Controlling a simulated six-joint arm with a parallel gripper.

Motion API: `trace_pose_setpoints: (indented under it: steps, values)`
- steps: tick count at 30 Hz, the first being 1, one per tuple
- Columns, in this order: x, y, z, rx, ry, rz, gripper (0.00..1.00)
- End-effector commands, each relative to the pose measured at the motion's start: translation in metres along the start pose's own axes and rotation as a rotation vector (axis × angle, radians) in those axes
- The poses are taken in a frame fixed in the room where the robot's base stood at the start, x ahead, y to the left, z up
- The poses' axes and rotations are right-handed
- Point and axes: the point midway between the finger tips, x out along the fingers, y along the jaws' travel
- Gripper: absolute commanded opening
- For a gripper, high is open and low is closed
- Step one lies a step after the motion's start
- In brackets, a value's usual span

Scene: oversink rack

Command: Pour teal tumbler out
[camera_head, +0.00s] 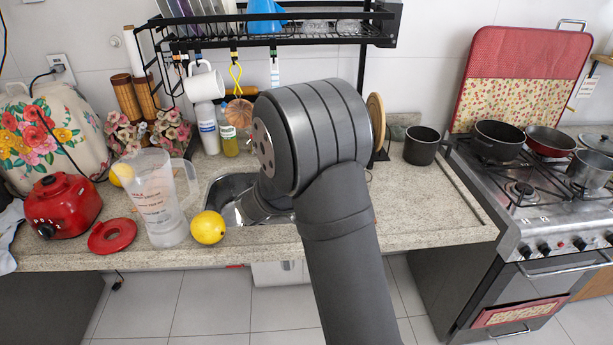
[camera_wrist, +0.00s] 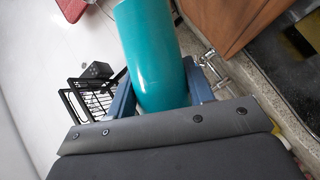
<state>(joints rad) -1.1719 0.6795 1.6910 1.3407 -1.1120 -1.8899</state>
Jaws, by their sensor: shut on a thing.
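The teal tumbler (camera_wrist: 155,55) shows in the wrist view as a smooth teal cylinder between the two blue fingers of my gripper (camera_wrist: 160,88). My gripper is shut on it. The wrist view is rolled over, and I cannot tell the tumbler's exact tilt. In the head view my arm covers both the gripper and the tumbler. The metal sink (camera_head: 228,188) shows partly to the left of my arm.
A black dish rack (camera_head: 270,40) stands over the sink. A clear blender jug (camera_head: 155,200), a lemon (camera_head: 208,228) and a red blender base (camera_head: 62,205) are on the left counter. A dark pot (camera_head: 422,146) stands right, beside the stove (camera_head: 530,200). The right counter front is clear.

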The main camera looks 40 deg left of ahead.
Motion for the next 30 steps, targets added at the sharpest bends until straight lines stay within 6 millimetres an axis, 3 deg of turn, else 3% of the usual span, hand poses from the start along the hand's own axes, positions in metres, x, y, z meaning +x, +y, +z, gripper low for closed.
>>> trace_pose_setpoints:
  steps: [13, 17, 28, 30]
  values:
    - [0.0, 0.007, 0.0, 0.077, 0.0, -0.03, 0.25]
    - [0.0, 0.02, 0.0, 0.223, -0.001, -0.088, 0.25]
    - [-0.011, 0.009, -0.025, 0.71, -0.001, -0.295, 0.25]
    - [-0.008, 0.016, -0.02, 0.779, -0.001, -0.321, 0.25]
